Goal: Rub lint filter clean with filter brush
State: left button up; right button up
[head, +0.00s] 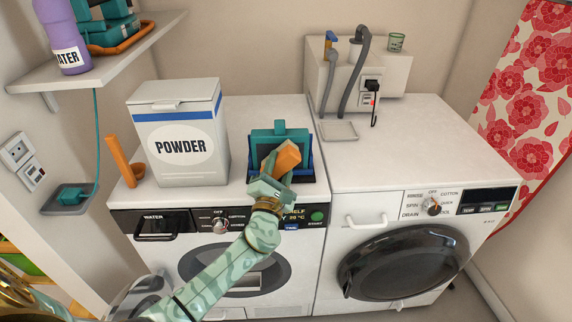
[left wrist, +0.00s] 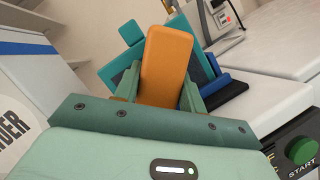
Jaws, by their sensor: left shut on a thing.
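My left gripper (head: 275,178) is shut on an orange block-like handle, which I take to be the filter brush (head: 288,156). A paler side of the brush faces left in the head view. The brush stands up between the fingers in the left wrist view (left wrist: 166,62). The teal lint filter (head: 280,132) stands in a dark blue frame (head: 309,166) on top of the left machine. The brush is in front of the filter and hides part of it. I cannot tell whether they touch. The filter also shows behind the brush in the left wrist view (left wrist: 126,57).
A white POWDER box (head: 180,128) stands left of the filter, with an upright orange stick (head: 120,158) beside it. A white block with hoses (head: 392,72) stands at the back right. The right machine's top (head: 430,150) is mostly clear. A shelf (head: 85,68) overhangs at left.

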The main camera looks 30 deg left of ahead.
pick_arm(q)
jog(key=shift+s+a, duration=0.5)
jog(key=shift+a, duration=0.35)
jog(key=shift+s+a, duration=0.5)
jog(key=shift+a, duration=0.3)
jog(key=shift+s+a, duration=0.5)
jog(key=shift+a, duration=0.35)
jog(key=s+d+p, duration=0.2)
jog(key=s+d, duration=0.1)
jog(key=s, duration=0.2)
jog(key=shift+d, duration=0.1)
jog(key=shift+s+d+p, duration=0.35)
jog(key=shift+s+d, duration=0.05)
jog(key=shift+s, duration=0.3)
jog(key=shift+s+d+p, duration=0.3)
jog(key=shift+s+d, duration=0.1)
jog(key=shift+s, duration=0.25)
